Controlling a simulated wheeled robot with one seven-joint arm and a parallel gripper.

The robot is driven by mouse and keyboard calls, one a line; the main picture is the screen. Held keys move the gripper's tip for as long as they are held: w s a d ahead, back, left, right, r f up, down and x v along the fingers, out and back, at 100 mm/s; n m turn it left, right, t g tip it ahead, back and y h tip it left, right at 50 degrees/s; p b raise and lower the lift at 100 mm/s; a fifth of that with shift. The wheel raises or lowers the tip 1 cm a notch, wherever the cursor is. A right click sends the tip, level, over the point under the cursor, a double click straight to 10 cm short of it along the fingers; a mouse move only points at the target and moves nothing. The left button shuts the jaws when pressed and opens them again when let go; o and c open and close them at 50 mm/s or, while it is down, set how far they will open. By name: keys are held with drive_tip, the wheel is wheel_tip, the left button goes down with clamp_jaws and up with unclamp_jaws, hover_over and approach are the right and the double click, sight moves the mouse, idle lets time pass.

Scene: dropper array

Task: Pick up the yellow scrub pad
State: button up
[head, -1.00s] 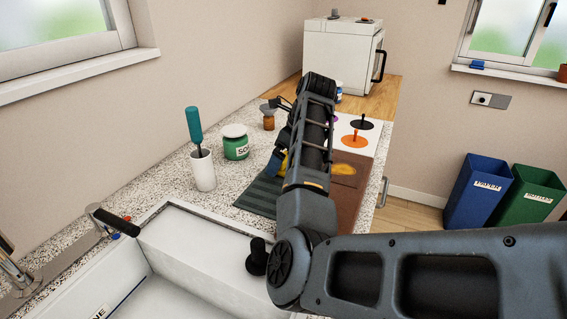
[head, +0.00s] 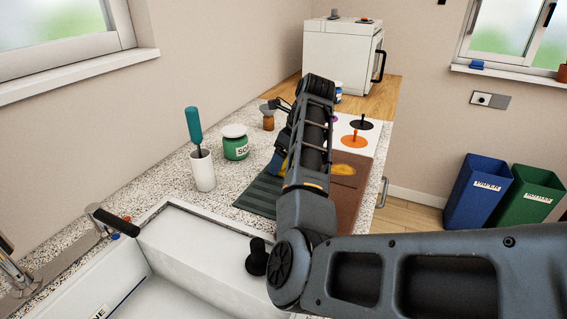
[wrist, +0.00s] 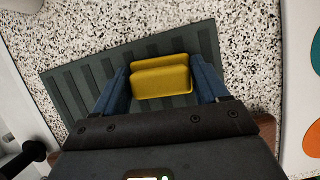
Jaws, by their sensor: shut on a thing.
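The yellow scrub pad (wrist: 161,76) is between the two blue fingers of my gripper (wrist: 160,82) in the wrist view. My gripper is shut on it, with a finger against each side. The pad is over the dark green ribbed mat (wrist: 72,92); I cannot tell whether it is clear of the mat. In the head view my forearm hides most of my gripper and the pad, and a blue finger (head: 278,161) shows beside the arm above the mat (head: 258,197).
A brown board (head: 346,193) with a yellow smear lies right of the arm. A green jar (head: 235,147), a white cup (head: 202,171) with a teal-handled brush and a brown bottle (head: 268,121) stand left. The sink (head: 190,245) is in front.

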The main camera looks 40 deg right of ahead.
drive_tip(key=shift+r, duration=0.15)
drive_tip(key=shift+r, duration=0.6)
wheel_tip(320, 180, up, 2)
drive_tip(key=shift+r, duration=0.2)
drive_tip(key=s+d+r+p, duration=0.2)
drive_tip(key=s+r+p, duration=0.5)
drive_tip(key=s, duration=0.4)
drive_tip(key=shift+s+p, duration=0.25)
drive_tip(key=shift+p, duration=0.1)
drive_tip(key=shift+d, duration=0.1)
